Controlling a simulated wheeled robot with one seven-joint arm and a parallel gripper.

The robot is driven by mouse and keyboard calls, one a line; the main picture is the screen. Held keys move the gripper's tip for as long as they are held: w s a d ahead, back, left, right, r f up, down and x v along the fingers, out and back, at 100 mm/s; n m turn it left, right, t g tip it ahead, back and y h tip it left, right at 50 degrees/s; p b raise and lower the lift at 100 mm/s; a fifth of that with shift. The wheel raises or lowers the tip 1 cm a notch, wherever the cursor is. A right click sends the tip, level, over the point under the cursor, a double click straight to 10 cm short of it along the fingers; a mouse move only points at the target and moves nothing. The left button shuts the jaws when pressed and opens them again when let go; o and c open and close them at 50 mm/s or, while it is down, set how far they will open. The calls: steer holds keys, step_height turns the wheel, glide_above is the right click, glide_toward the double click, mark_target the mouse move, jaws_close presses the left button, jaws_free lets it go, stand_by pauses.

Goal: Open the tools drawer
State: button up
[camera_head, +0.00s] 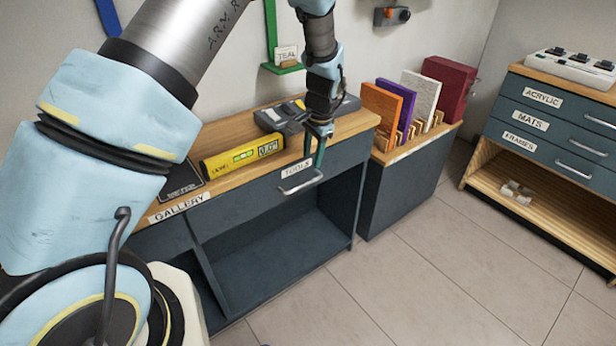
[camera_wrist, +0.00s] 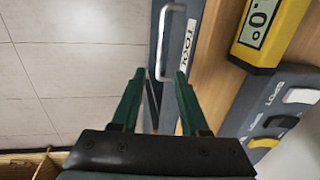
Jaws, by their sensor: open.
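The tools drawer (camera_head: 260,200) is a dark blue-grey front with a TOOLS label under the wooden worktop, and it looks shut. Its silver bar handle (camera_head: 300,183) is low on the front, and the handle also shows at the top of the wrist view (camera_wrist: 162,45). My gripper (camera_head: 319,160) hangs near the drawer's right part, beside the handle. In the wrist view my gripper's two green fingers (camera_wrist: 158,75) are apart with nothing between the tips. The handle's near end lies just beyond and between the fingertips; I cannot tell whether they touch.
On the worktop (camera_head: 350,126) lie a yellow level (camera_head: 243,158) and a grey device (camera_head: 280,118). An open shelf (camera_head: 270,262) is below the drawer. To the right stand a rack of coloured panels (camera_head: 395,108) and another drawer cabinet (camera_head: 550,122). The tiled floor (camera_head: 420,265) in front is clear.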

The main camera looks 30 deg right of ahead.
mark_target(307, 183)
steer(key=f, duration=0.3)
steer(key=w+f+p, duration=0.1)
steer(key=f, duration=0.2)
steer(key=f+p, duration=0.1)
steer(key=f, duration=0.2)
steer(key=shift+w+a+f, duration=0.3)
steer(key=shift+w+f, duration=0.05)
steer(key=shift+w, duration=0.05)
jaws_close()
stand_by(1.0)
